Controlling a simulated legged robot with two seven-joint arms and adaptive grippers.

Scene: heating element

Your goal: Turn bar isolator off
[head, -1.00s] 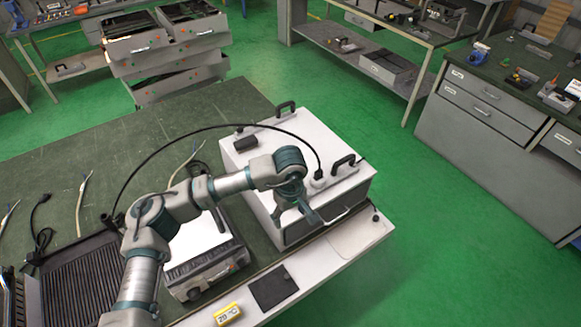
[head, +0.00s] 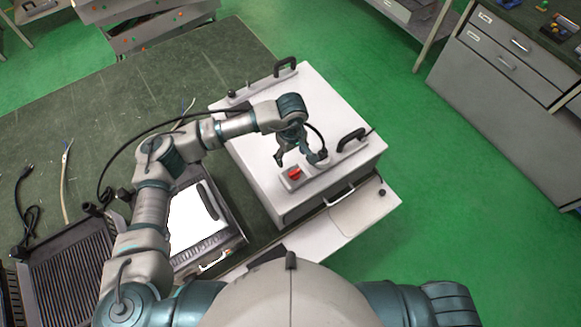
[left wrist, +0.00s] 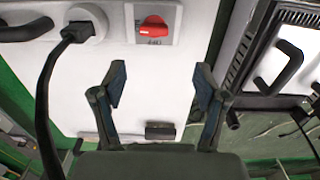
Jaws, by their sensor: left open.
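The bar isolator is a red rotary knob (head: 294,173) on a pale plate on top of the white box (head: 245,165). In the left wrist view the red knob (left wrist: 153,27) lies crosswise on its plate at the top, with small lettering beside it. My left gripper (head: 295,158) hangs over the box close to the knob, with its fingers pointing down. My right gripper is not in view.
A black cable plug (head: 316,156) sits in a socket beside the knob. Black handles (head: 352,140) stand on the box top. An open white-panelled unit (head: 198,220) and a ribbed grill (head: 65,265) lie to the left on the green bench (head: 90,120).

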